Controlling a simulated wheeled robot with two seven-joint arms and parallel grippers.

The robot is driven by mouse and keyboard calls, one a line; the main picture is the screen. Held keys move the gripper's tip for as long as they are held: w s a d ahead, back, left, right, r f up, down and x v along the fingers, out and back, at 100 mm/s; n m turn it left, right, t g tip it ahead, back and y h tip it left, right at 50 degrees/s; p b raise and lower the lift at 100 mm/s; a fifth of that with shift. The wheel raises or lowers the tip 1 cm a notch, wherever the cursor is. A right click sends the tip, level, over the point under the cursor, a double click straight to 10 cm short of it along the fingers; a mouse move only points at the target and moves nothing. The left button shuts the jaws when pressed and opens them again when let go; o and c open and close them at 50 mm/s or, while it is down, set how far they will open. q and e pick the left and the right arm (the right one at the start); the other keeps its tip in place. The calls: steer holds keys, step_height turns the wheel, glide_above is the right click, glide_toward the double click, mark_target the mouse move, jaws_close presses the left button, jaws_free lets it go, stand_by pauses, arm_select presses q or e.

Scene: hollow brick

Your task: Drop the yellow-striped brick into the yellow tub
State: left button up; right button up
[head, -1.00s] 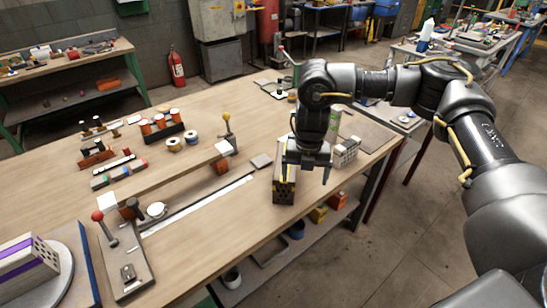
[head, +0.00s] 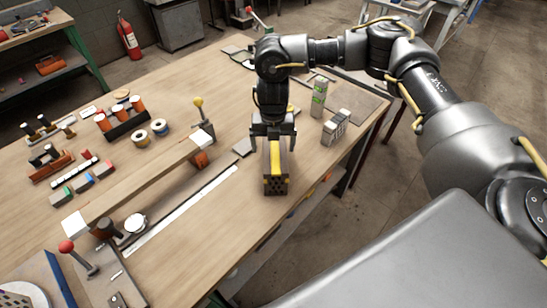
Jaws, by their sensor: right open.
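The yellow-striped brick (head: 275,185), dark with holes in its near end and yellow bands, stands on the workbench near its front right edge. My right gripper (head: 273,146) is open, pointing down over the far part of the brick, with one finger to each side of it. Whether the fingers touch the brick I cannot tell. A small yellow patch (head: 291,107) shows on the bench behind the gripper, mostly hidden; I cannot tell whether it is the yellow tub. My left gripper is not in view.
The bench front edge is close to the striped brick.

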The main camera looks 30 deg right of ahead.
steer(key=shift+s+f, duration=0.1)
steer(key=shift+f, duration=0.2)
steer(key=shift+s+d+f+p, duration=0.1)
steer(key=shift+s+f+p, duration=0.05)
steer(key=shift+f+p, duration=0.25)
step_height(320, 180, down, 4)
steer(key=shift+f+p, duration=0.2)
steer(key=shift+p, duration=0.4)
steer(key=c, duration=1.9)
steer(key=shift+r, duration=0.15)
